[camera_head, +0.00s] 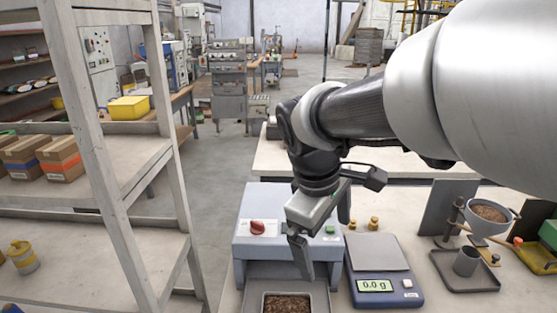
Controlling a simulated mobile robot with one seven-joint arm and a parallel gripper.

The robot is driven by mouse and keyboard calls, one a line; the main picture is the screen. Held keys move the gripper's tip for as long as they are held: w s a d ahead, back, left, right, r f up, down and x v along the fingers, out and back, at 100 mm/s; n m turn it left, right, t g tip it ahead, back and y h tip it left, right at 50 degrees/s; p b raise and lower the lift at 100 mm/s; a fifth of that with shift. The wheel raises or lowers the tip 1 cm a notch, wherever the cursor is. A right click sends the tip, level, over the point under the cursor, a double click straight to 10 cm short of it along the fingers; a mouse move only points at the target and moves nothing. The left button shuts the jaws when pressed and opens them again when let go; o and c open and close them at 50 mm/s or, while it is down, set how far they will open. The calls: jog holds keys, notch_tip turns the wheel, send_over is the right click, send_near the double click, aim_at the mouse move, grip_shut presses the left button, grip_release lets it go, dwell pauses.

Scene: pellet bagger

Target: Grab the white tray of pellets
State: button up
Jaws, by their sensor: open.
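The tray of pellets (287,293) is at the bottom edge of the view, cut off by the frame. It has a thin pale rim and holds brown pellets. It sits at the front of a grey-blue machine (262,212) with a red knob and a green button. My gripper (326,250) is open and points down in front of the machine, above and slightly right of the tray. Nothing shows between its fingers. I cannot tell its exact height over the tray.
A scale (374,285) reading 0.0 g stands right of the machine, with small brass weights (373,224) behind it. Further right are a bowl of pellets (489,211) on a stand and a dark tray (470,285) holding a cup. A shelf rack (85,155) stands at the left.

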jog(key=w+a+f+n+g+b, duration=0.2)
jog(key=w+a+f+n, duration=0.45)
jog(key=a+f, duration=0.3)
jog(key=b, duration=0.2)
send_near(286, 306)
jog(key=shift+s+d+n, duration=0.2)
jog(key=shift+s+d, duration=0.05)
jog(key=shift+s, duration=0.3)
jog(key=shift+s+d+n, duration=0.15)
jog(key=shift+s+d, duration=0.1)
jog(key=shift+s, duration=0.3)
jog(key=shift+s+d+f, duration=0.1)
jog(key=shift+d+f, duration=0.1)
jog(key=shift+f, duration=1.25)
jog(key=shift+d+f, duration=0.2)
jog(key=shift+f, duration=1.25)
jog(key=shift+y, duration=0.3)
jog(key=c, duration=1.2)
